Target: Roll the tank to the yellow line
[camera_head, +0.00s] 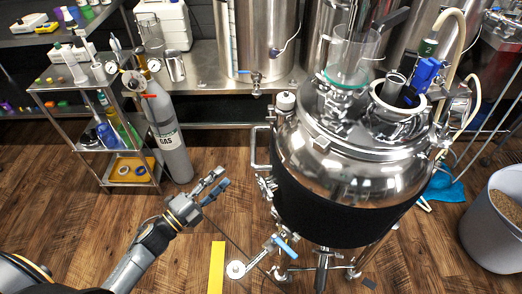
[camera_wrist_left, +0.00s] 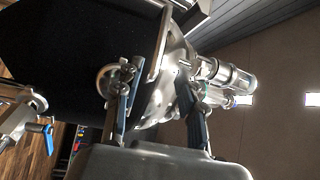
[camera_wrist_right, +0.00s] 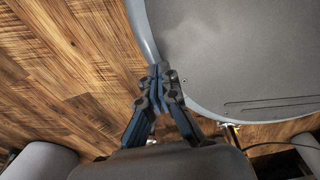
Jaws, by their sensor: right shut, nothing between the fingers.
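The tank (camera_head: 340,190) is a shiny steel vessel with a black jacket, standing on legs right of centre in the head view. A bar handle (camera_head: 256,148) sticks out from its left side. The yellow line (camera_head: 216,266) is a strip on the floor, left of the tank's foot. My left gripper (camera_head: 224,178) is open and empty, left of the tank and apart from it. In the left wrist view the tank's black jacket (camera_wrist_left: 60,45) and the handle (camera_wrist_left: 160,45) lie beyond the open fingers. My right gripper (camera_wrist_right: 159,80) is shut and empty above the floor.
A grey gas cylinder (camera_head: 168,135) and a steel shelf cart (camera_head: 100,185) stand at left. A steel bench (camera_head: 200,72) with large vessels runs along the back. A grain bin (camera_head: 490,235) stands at right.

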